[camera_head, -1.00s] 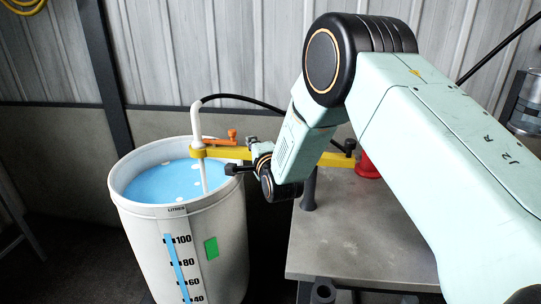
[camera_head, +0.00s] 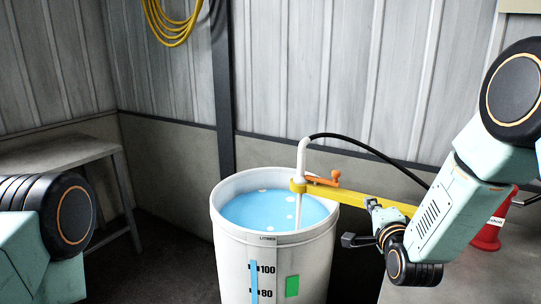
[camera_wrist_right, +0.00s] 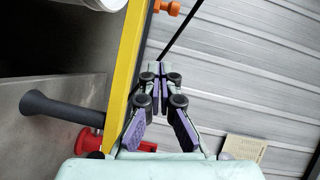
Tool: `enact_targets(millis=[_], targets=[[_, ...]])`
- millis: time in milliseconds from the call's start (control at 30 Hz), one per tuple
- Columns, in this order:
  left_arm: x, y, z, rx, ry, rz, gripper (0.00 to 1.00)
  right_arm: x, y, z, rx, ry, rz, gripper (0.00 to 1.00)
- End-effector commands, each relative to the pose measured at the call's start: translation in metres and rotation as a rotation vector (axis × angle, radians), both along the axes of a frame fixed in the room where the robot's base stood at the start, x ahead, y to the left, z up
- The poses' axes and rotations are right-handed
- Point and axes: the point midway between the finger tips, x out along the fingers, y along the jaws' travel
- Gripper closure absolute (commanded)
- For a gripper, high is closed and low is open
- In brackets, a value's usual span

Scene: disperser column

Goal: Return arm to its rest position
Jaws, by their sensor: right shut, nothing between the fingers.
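My right arm comes in from the right in the head view. Its gripper (camera_head: 372,205) is beside the yellow bar (camera_head: 385,205), partly hidden by its own wrist. In the right wrist view the right gripper (camera_wrist_right: 160,73) is shut and empty, with its fingertips together just right of the yellow bar (camera_wrist_right: 127,75). I cannot tell whether they touch. A joint of my left arm shows at the lower left of the head view. The left gripper is out of sight.
A white drum (camera_head: 240,262) of blue liquid (camera_head: 260,207) stands mid-view. A white pipe (camera_head: 301,160) with an orange lever (camera_head: 322,180) rises from it. A red cone-like object (camera_head: 488,236) sits at right. A grey bench (camera_head: 60,150) stands at left, against the walls.

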Motion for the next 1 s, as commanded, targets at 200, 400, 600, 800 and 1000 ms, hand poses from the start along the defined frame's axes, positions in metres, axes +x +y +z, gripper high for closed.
enact_targets(millis=[200, 400, 600, 800, 1000], targets=[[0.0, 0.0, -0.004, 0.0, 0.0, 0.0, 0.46, -0.046, 0.013, -0.077, -0.41, 0.305, 0.128, 1.0], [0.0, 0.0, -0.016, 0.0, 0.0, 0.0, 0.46, -0.131, 0.03, -0.178, -0.726, 0.622, 0.376, 1.0], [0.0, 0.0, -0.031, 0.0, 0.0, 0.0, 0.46, -0.235, 0.044, -0.26, -0.916, 0.877, 0.674, 1.0], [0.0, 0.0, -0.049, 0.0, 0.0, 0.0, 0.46, -0.35, 0.053, -0.318, -0.984, 1.09, 0.973, 1.0], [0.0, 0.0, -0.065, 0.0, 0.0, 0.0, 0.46, -0.435, 0.057, -0.351, -0.935, 1.241, 1.123, 1.0]])
